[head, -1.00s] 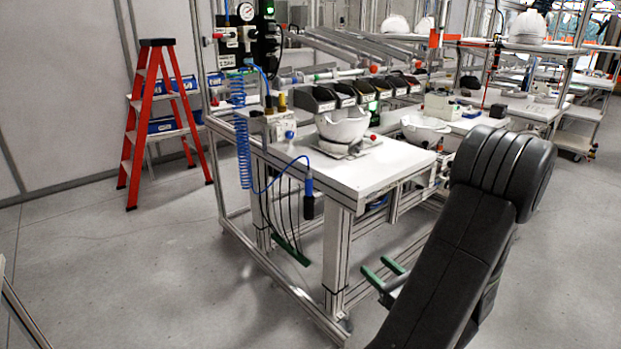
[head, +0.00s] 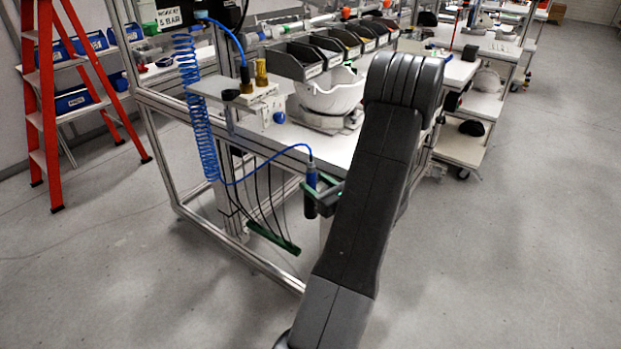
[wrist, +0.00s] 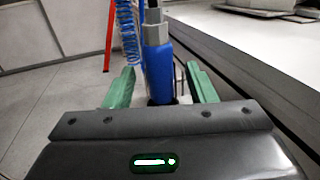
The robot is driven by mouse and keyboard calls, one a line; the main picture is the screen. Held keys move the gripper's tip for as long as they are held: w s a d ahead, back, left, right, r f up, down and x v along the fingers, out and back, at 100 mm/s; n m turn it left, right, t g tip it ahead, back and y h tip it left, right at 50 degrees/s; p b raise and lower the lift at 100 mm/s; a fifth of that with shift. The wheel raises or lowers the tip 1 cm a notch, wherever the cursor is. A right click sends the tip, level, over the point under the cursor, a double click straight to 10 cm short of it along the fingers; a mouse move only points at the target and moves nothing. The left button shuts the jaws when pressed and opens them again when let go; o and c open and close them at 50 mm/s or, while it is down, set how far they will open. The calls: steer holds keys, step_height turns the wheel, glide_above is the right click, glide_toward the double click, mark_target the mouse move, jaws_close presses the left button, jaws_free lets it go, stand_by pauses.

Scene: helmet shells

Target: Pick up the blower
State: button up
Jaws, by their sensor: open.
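The blower (head: 311,182) hangs at the front corner of the workbench, on a blue hose. It has a blue upper body and a dark lower part. In the wrist view the blower (wrist: 157,65) stands upright between my two green fingers, with a grey metal fitting at its top. My gripper (wrist: 160,88) is open, one finger on each side of the blower, with gaps visible on both sides. In the head view my gripper (head: 325,192) is at the blower's height, partly hidden behind my arm.
The white workbench (head: 345,150) is right of the blower and close to my right finger. A coiled blue hose (head: 193,105) hangs to the left. A white helmet shell (head: 330,92) and dark bins (head: 292,60) are on the bench. A red ladder (head: 45,100) stands far left.

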steer(key=shift+x, duration=1.2)
steer(key=c, duration=0.8)
steer(key=shift+o, duration=0.2)
steer(key=shift+r, duration=0.1)
